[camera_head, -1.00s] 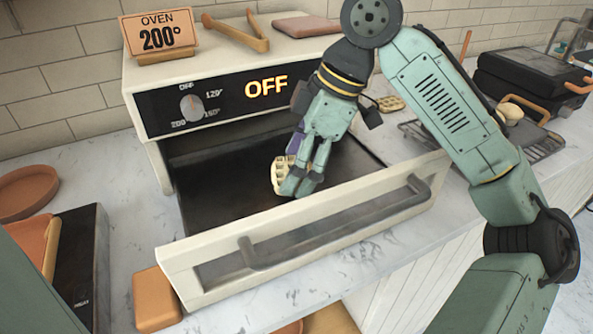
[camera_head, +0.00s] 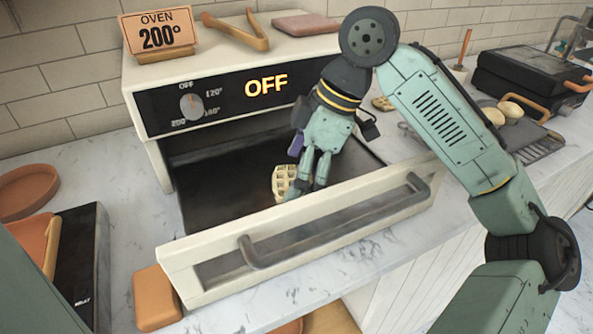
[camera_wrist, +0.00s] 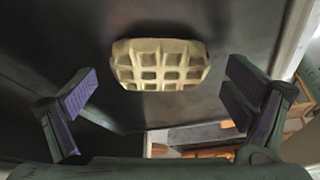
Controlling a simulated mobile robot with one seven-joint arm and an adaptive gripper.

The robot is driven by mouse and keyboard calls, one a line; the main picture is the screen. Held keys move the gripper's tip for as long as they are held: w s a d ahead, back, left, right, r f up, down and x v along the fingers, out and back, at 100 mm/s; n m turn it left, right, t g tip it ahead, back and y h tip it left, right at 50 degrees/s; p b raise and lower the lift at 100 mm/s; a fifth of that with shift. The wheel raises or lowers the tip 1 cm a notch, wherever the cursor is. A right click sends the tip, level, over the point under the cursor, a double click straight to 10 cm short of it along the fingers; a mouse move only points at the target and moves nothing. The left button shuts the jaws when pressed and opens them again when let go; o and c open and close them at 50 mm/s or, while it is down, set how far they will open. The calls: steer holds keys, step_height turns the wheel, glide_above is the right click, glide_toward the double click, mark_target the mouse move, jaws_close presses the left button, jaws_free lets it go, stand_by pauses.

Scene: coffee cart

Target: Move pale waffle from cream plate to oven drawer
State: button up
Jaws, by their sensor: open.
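The pale waffle (camera_head: 284,180) lies in the open oven drawer (camera_head: 215,203), on its dark floor near the front wall. In the wrist view the whole waffle (camera_wrist: 160,65) shows ahead of the fingers, touched by neither. My gripper (camera_head: 311,188) is open and empty, over the drawer just right of the waffle in the head view. Its two purple-padded fingers (camera_wrist: 157,100) are wide apart in the wrist view. I cannot make out a cream plate.
The oven (camera_head: 220,95) reads OFF and carries a 200° sign (camera_head: 159,34), tongs (camera_head: 238,30) and a flat brown item (camera_head: 305,24) on top. Another waffle (camera_head: 384,103) lies on the counter behind my arm. A black press (camera_head: 530,78) stands at right.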

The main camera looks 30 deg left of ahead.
steer(key=v, duration=1.2)
steer(key=shift+r, duration=0.15)
steer(key=shift+s, duration=0.1)
steer(key=shift+c, duration=0.2)
stand_by(0.7)
